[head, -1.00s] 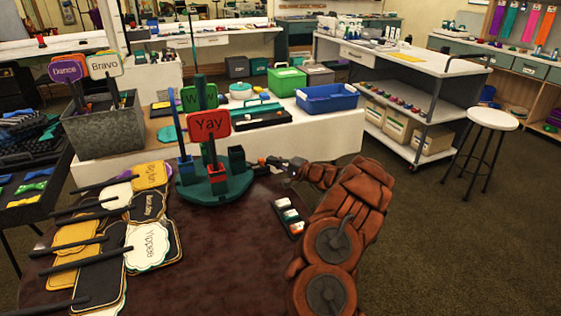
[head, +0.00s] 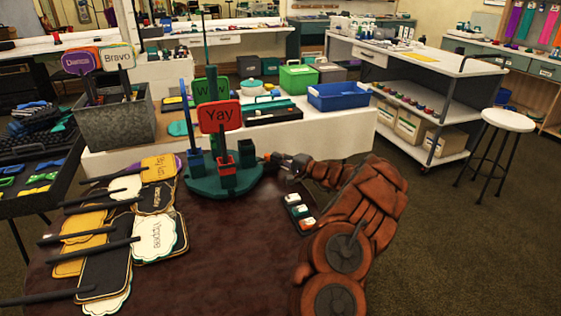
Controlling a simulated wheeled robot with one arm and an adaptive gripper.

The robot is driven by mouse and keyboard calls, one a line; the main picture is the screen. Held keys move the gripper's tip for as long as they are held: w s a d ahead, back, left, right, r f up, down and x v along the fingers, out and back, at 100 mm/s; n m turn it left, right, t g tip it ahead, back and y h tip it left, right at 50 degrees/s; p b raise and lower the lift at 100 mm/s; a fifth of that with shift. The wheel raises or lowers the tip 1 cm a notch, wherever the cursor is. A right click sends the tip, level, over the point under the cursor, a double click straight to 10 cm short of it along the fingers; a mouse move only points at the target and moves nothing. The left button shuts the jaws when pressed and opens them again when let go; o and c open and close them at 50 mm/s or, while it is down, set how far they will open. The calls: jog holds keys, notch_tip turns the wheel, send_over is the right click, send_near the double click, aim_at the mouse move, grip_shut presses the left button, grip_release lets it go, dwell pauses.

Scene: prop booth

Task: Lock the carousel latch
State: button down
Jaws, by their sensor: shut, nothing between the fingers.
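The carousel is a teal round stand (head: 222,188) with upright square holders on the dark round table. It holds a red "Yay" sign (head: 219,115) and a green sign (head: 210,88) behind it. A tall dark green post rises from its middle. My gripper (head: 277,160) is at the carousel's right side, close to a dark green holder (head: 246,153), with its fingers shut and empty. A small orange-red piece shows at the fingertips; I cannot tell whether it is the latch or whether the fingers touch it.
Paddle signs (head: 157,234) lie piled on the table's left. A small tray with white-topped pieces (head: 299,212) lies right of the carousel, near my arm. A metal bin (head: 115,122) with signs, a blue bin (head: 338,97) and a green box (head: 298,78) stand behind. A stool (head: 508,121) is at right.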

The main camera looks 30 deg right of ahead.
dwell(0.3)
jog(key=w+d+v, duration=0.1)
jog(key=d+v, duration=0.1)
jog(key=v, duration=1)
jog(key=shift+s+d, duration=0.35)
jog(key=shift+d, duration=0.2)
jog(key=shift+a+r, duration=0.1)
